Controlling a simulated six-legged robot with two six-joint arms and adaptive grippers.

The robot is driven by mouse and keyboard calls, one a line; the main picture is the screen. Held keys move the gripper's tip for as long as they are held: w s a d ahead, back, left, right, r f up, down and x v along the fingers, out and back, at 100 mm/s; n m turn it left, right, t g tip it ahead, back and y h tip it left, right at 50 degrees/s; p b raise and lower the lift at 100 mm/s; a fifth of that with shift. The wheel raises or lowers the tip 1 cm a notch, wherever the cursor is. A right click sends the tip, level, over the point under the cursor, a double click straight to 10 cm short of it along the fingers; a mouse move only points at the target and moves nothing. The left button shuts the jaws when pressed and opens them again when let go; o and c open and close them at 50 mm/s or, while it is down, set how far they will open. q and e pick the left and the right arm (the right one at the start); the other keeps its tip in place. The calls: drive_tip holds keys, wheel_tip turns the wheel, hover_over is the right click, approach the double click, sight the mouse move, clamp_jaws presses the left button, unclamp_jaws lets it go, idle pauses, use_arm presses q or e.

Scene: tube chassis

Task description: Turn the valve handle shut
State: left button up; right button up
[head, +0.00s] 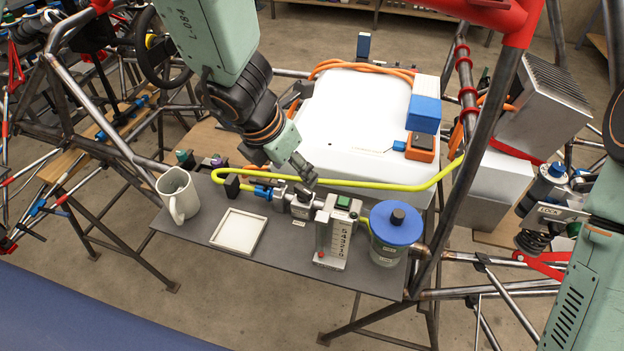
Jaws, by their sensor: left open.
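A small metallic valve (301,207) sits in the line on the dark grey shelf, between a blue fitting (263,191) on its left and a flow meter block with a green top (333,232) on its right. My left gripper (306,177) comes down from the upper left, its fingers just above the valve. It is open and seems to hold nothing. Its fingers overlap the top of the valve, so the handle is largely hidden; I cannot tell its angle or whether the fingers touch it. My right arm shows at the right edge, but its gripper is out of frame.
A yellow hose (350,184) loops close behind the valve. A blue-lidded jar (395,226) stands at the shelf's right, a grey mug (178,195) at its left. A shallow white tray (239,231) lies in front. Steel tubes (470,150) cross on the right; a white case (355,110) stands behind.

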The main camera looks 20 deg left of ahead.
sight(303, 189)
use_arm(q)
drive_tip(key=b+x, duration=0.1)
drive_tip(key=x, duration=0.3)
drive_tip(key=a+b+x, duration=0.1)
drive_tip(key=x, duration=0.2)
drive_tip(key=shift+s+f+b, duration=0.2)
drive_tip(key=shift+b, duration=0.15)
drive_tip(key=shift+d+f, duration=0.25)
drive_tip(key=shift+d, duration=0.05)
drive_tip(key=shift+r, duration=0.1)
drive_tip(key=shift+s, duration=0.1)
drive_tip(key=shift+w, duration=0.2)
drive_tip(key=c, duration=0.5)
drive_tip(key=shift+c, duration=1.3)
drive_tip(key=c, duration=0.4)
